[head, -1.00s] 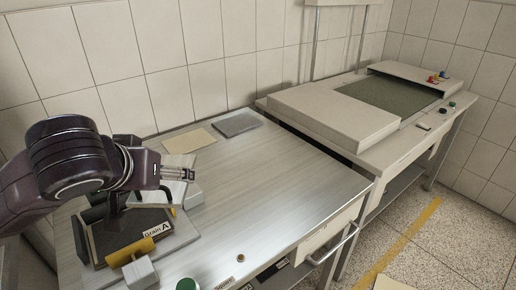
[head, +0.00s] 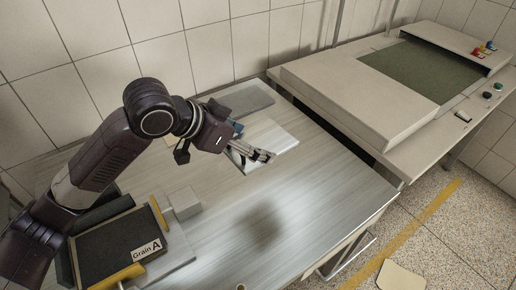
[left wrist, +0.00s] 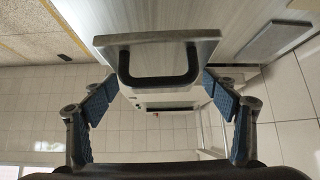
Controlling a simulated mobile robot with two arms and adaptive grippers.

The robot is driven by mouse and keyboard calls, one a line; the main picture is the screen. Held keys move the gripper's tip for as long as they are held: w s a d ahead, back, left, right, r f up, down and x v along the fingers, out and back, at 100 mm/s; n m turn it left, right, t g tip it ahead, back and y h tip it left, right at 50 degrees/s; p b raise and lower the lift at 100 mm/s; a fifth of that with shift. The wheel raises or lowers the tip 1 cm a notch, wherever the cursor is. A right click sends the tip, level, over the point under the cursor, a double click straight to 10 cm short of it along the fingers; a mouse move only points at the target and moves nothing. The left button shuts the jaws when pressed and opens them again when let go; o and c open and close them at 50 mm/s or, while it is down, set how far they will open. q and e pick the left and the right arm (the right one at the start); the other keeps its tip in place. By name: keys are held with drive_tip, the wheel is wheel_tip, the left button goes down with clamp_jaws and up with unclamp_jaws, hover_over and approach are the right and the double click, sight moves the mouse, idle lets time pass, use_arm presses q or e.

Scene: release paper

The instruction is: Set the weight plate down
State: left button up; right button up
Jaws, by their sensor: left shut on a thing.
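The weight plate (head: 280,142) is a pale flat slab with a black handle. In the head view my left gripper (head: 262,154) is at the plate, partly covering it. The plate appears held above the metal table (head: 320,190), with a dark shadow on the table below. In the left wrist view the plate (left wrist: 150,38) and its black handle (left wrist: 158,82) lie between the blue-padded fingers of my left gripper (left wrist: 160,95), which is shut on the plate; the exact contact is hard to see. My right gripper is not in view.
A dark board labelled Grain A (head: 110,245) lies in a fixture at front left, with a small grey block (head: 184,202) beside it. A grey slab (head: 248,98) lies at the table's back. The front middle is clear. A second bench (head: 345,100) adjoins on the right.

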use_arm(q)
drive_tip(key=shift+d+r+m, duration=0.1)
drive_tip(key=shift+d+m, duration=0.2)
drive_tip(key=shift+d, duration=0.25)
drive_tip(key=shift+w+d+f, duration=0.1)
drive_tip(key=shift+d+f, duration=0.05)
drive_tip(key=shift+f, duration=0.2)
wheel_tip(320, 180, down, 14)
drive_tip(key=shift+r+p, duration=0.1)
drive_tip(key=shift+p, duration=0.75)
drive_tip(key=shift+w+f, duration=0.1)
drive_tip(key=shift+f, duration=2.75)
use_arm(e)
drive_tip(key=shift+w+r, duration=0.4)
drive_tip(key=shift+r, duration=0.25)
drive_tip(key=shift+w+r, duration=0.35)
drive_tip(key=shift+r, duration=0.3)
use_arm(q)
drive_tip(key=o, duration=2.1)
drive_tip(key=shift+f, duration=0.25)
